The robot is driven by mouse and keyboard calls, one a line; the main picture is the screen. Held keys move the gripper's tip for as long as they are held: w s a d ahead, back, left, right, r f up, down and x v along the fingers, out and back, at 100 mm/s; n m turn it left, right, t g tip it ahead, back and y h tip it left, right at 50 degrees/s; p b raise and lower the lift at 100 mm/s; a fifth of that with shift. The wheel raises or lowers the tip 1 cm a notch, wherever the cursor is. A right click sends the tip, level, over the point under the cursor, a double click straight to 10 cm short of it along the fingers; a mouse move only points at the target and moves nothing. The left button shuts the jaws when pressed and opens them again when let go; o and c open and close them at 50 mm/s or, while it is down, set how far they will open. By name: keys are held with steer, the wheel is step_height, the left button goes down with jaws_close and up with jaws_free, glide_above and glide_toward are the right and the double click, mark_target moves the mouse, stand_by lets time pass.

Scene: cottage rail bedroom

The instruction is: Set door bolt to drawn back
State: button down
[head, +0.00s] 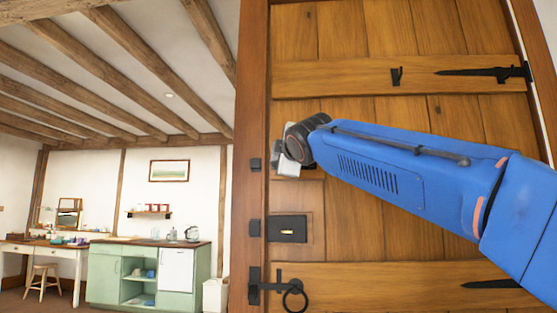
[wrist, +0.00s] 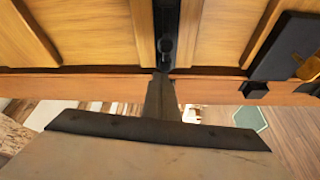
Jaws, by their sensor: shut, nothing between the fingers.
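The door bolt (wrist: 167,35) shows in the wrist view as a dark iron strip with a rounded part, running from the top edge down to the door's edge. My gripper (wrist: 160,80) is shut and empty, its tips in front of the strip's lower end; I cannot tell whether they touch it. In the head view my gripper (head: 289,158) is at the door's left edge and covers nearly all of the bolt. A small black keeper (head: 255,164) sits on the door frame just left of it. Whether the bolt's end is in the keeper is hidden.
The plank door (head: 345,190) stands closed against its wooden frame (head: 250,110). Below the bolt are a black lock box (head: 287,229), which also shows in the wrist view (wrist: 288,47), and a latch with a ring handle (head: 294,296). A green cabinet (head: 104,275) stands far left.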

steer(key=v, duration=1)
steer(key=shift+a, duration=0.2)
steer(key=shift+s, duration=0.1)
steer(key=s+d+f+m+g+h, duration=0.2)
steer(key=s+d+f+m, duration=0.15)
steer(key=d+f, duration=0.6)
steer(key=s+d+f+m+g+h, duration=0.2)
steer(key=d+f+m, duration=0.3)
steer(key=f, duration=0.8)
steer(key=s+d+f+m+g+h, duration=0.2)
steer(key=d+f+m, duration=0.1)
steer(key=d+f, duration=0.75)
steer(key=s+d+f+m+g, duration=0.2)
steer(key=s+f, duration=0.5)
steer(key=f, duration=0.4)
steer(key=s+d+f+m+g, duration=0.2)
steer(key=s+f+m, duration=0.2)
steer(key=s+f, duration=0.4)
steer(key=s+d+f+m+g, duration=0.2)
steer(key=s+f, duration=0.6)
steer(key=f, duration=0.6)
steer(key=shift+d+m+g+h, duration=0.3)
steer(key=shift+d+m, duration=0.15)
steer(key=shift+d, duration=0.1)
